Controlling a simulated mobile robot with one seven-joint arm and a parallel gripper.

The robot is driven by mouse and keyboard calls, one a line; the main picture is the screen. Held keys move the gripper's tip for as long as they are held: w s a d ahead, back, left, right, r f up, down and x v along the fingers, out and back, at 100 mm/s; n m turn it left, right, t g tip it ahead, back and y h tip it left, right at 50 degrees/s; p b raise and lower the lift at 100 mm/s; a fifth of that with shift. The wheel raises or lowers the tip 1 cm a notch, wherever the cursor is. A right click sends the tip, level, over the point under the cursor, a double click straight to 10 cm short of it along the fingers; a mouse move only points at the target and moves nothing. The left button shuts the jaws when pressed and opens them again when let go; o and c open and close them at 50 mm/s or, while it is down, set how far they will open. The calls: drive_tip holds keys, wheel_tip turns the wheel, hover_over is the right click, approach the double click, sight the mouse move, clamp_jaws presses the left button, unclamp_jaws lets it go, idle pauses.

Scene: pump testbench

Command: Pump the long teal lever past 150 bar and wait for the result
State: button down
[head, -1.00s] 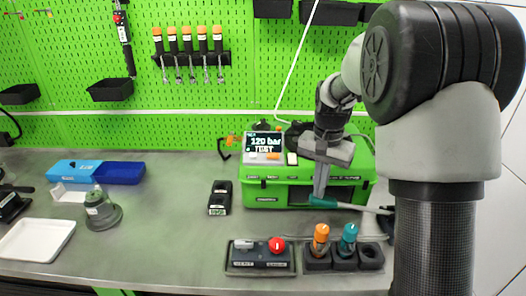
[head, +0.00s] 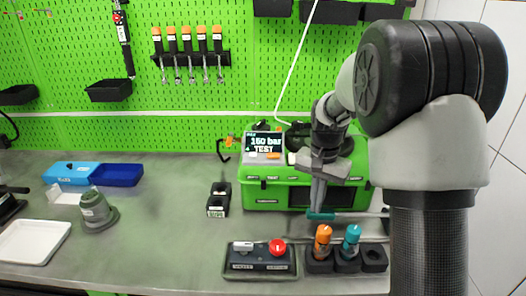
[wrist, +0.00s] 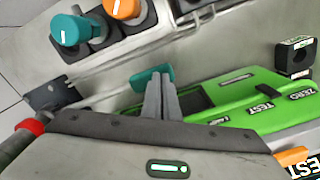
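The long lever's teal grip (head: 320,216) lies in front of the green pump case (head: 262,192), with its grey bar running right until my arm hides it. The grip also shows in the wrist view (wrist: 150,79). The display (head: 264,143) on the case reads "150 bar" and "TEST". My gripper (head: 318,207) points down with its tips at the teal grip. In the wrist view my gripper's fingers (wrist: 161,80) lie close together and overlap the grip's edge; I see nothing between them.
A control box with a red button (head: 277,247) and a holder with orange (head: 322,240) and teal (head: 350,241) knobbed pieces stand at the front edge. A small black block (head: 219,199) stands left of the case. The bench between it and the grey fitting (head: 97,211) is clear.

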wheel_tip(320, 180, up, 8)
drive_tip(key=d+p, duration=0.1)
drive_tip(key=p, duration=0.5)
idle(0.4)
drive_tip(key=shift+r, duration=0.1)
wheel_tip(320, 180, up, 6)
drive_tip(key=p, duration=0.4)
drive_tip(key=shift+p, duration=0.4)
